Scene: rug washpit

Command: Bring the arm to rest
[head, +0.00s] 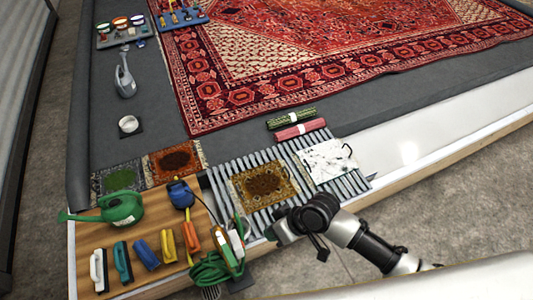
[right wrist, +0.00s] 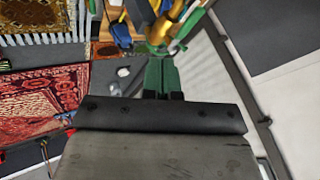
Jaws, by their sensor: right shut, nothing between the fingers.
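My right arm (head: 375,247) comes in from the lower right in the head view. Its right gripper (head: 277,232) is above the front edge of the slatted rack, just right of the tools and the green coil. In the right wrist view the two green fingers (right wrist: 161,76) lie side by side, shut, with nothing between them. My left gripper is in neither view.
The slatted rack (head: 225,210) holds small rug pieces. A large red rug (head: 300,60) lies behind. Bare floor (head: 460,225) is at right.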

